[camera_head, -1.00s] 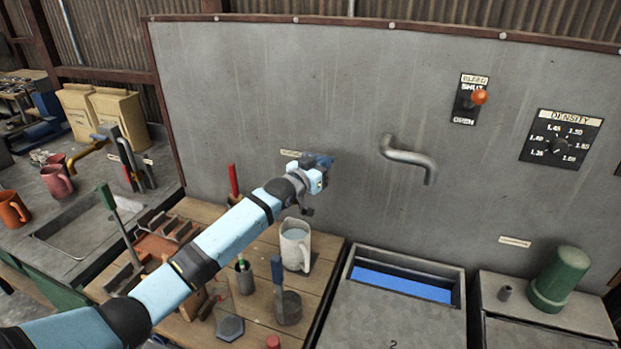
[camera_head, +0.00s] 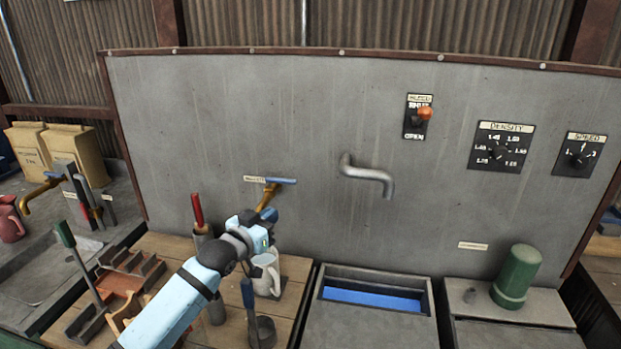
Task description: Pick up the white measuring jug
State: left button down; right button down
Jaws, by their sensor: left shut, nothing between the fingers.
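The white measuring jug (camera_head: 268,276) stands upright on the wooden bench (camera_head: 165,246), near its back right part. A brass tap with a blue handle (camera_head: 268,184) is on the wall above it. My left gripper (camera_head: 268,222) is just above the jug's rim, below the tap, shut with nothing between its fingers. My left arm and gripper hide the jug's top and left part. I cannot tell whether the gripper touches the jug. My right gripper is not in view.
A blue-handled ladle (camera_head: 248,296) stands close to the jug's front left. A red-handled tool (camera_head: 198,212) stands behind my left arm. A grey pipe spout (camera_head: 370,174) juts from the wall over a tank with blue liquid (camera_head: 372,299). A green cylinder (camera_head: 516,276) is farther right.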

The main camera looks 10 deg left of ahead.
aim_at(269, 285)
jog(key=k+l, duration=0.35)
jog(key=l, duration=0.15)
jog(key=k+l, duration=0.35)
jog(key=l, duration=0.2)
